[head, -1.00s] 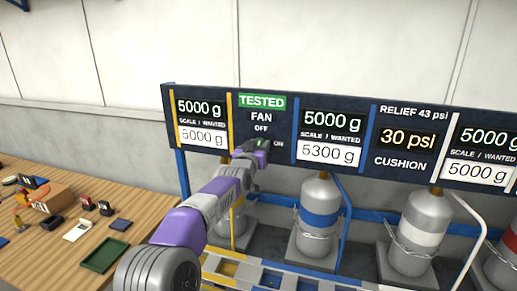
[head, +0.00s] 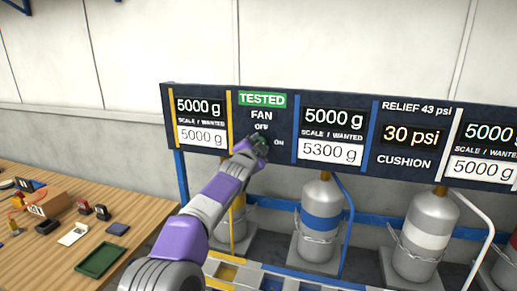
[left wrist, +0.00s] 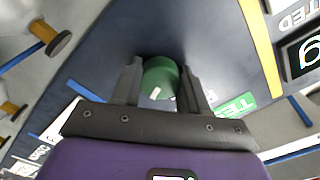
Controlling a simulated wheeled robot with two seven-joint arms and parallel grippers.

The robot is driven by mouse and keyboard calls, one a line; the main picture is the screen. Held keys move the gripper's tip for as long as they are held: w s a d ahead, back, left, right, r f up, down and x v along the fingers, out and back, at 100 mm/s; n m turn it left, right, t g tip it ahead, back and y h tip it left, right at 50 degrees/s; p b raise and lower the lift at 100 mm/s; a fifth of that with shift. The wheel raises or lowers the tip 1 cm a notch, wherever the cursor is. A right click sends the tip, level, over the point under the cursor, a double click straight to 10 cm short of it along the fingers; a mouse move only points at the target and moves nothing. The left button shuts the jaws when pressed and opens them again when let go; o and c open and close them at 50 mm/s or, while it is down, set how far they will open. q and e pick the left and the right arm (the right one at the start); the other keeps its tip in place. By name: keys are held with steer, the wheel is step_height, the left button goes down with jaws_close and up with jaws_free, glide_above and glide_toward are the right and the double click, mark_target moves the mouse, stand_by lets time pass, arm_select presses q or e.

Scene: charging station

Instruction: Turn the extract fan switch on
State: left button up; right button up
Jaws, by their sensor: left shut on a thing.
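The fan switch (left wrist: 160,82) is a green round knob with a white mark, on the dark panel. In the head view the switch (head: 260,139) is mostly hidden by my left gripper (head: 257,146), below the words FAN and OFF and left of ON. In the left wrist view the two dark fingers of my left gripper (left wrist: 162,90) stand on either side of the knob, closed on it. The white mark is visible on the knob's face. My right gripper is not in view.
The dark panel (head: 280,108) also carries several scale displays and a CUSHION display. Grey cylinders (head: 320,228) stand below it on a rack. A wooden table (head: 140,215) with small items and a green tray (head: 100,260) is at the left.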

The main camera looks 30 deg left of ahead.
arm_select(q)
steer(key=m, duration=0.4)
steer(key=shift+a+f+m, duration=0.1)
steer(key=shift+f+m, duration=0.1)
steer(key=shift+m, duration=0.2)
steer(key=shift+b, duration=0.3)
steer(key=o, duration=1.1)
steer(key=shift+r, duration=0.1)
steer(key=shift+c, duration=0.2)
steer(key=shift+r, duration=0.1)
steer(key=shift+s, duration=0.15)
